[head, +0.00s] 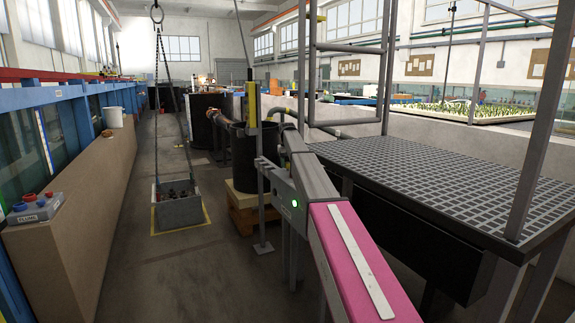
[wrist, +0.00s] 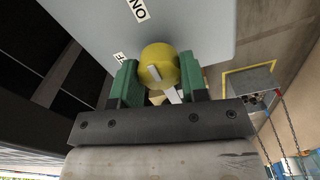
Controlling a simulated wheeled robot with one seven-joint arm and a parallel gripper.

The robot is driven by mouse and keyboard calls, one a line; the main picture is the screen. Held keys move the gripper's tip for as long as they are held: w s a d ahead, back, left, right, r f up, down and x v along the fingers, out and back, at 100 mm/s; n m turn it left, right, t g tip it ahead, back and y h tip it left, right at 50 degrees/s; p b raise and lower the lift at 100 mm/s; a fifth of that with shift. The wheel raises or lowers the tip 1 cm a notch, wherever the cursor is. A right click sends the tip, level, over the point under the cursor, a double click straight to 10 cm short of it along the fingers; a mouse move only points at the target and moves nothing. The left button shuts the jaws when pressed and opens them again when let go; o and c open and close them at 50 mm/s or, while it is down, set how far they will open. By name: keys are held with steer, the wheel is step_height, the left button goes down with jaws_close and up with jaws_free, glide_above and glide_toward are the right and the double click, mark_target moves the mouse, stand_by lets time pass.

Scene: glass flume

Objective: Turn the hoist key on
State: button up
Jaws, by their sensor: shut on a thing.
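The hoist key is a round yellow knob (wrist: 165,62) on a pale grey panel (wrist: 215,32) in the wrist view. A small pale mark shows on its face, and a light metal piece shows just below it. My gripper (wrist: 157,80) has a green finger on each side of the knob and is shut on it. A white "ON" label (wrist: 138,10) lies above and left of the knob. A partly hidden label ending in "FF" (wrist: 120,57) lies left of it, beside the left finger. In the head view the key and my fingertips cannot be made out.
A grey crate (head: 180,211) hangs low on chains (head: 157,110) over a yellow-marked floor patch. A black grating platform (head: 440,185) stands on the right. A control box labelled FLUME (head: 35,208) sits on the ledge at left. The aisle floor beyond the crate is mostly clear.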

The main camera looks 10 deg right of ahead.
mark_target(287, 163)
stand_by(0.3)
steer(key=o, duration=0.9)
steer(key=shift+r, duration=0.1)
step_height(287, 163, up, 11)
steer(key=shift+f, duration=0.2)
